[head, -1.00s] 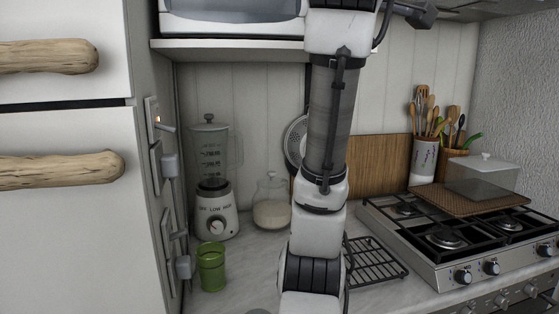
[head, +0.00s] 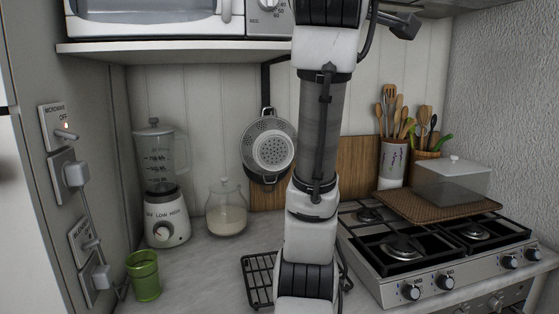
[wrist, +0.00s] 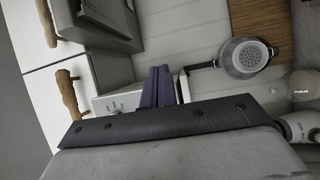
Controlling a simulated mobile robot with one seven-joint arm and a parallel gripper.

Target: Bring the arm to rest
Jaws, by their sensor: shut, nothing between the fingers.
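My gripper (wrist: 159,87) shows in the wrist view as two dark fingers pressed together, with nothing between them. It points toward the back wall and the shelf area and touches nothing that I can see. In the head view my arm rises upright through the middle of the picture and leaves it at the top. I cannot make out the gripper there.
The microwave (head: 165,18) sits on a shelf close to my upper arm. A strainer (head: 270,147) hangs behind the arm. A blender (head: 165,190), glass jar (head: 227,210), green cup (head: 145,275) and wire rack (head: 259,278) stand left; the stove (head: 440,265) is right.

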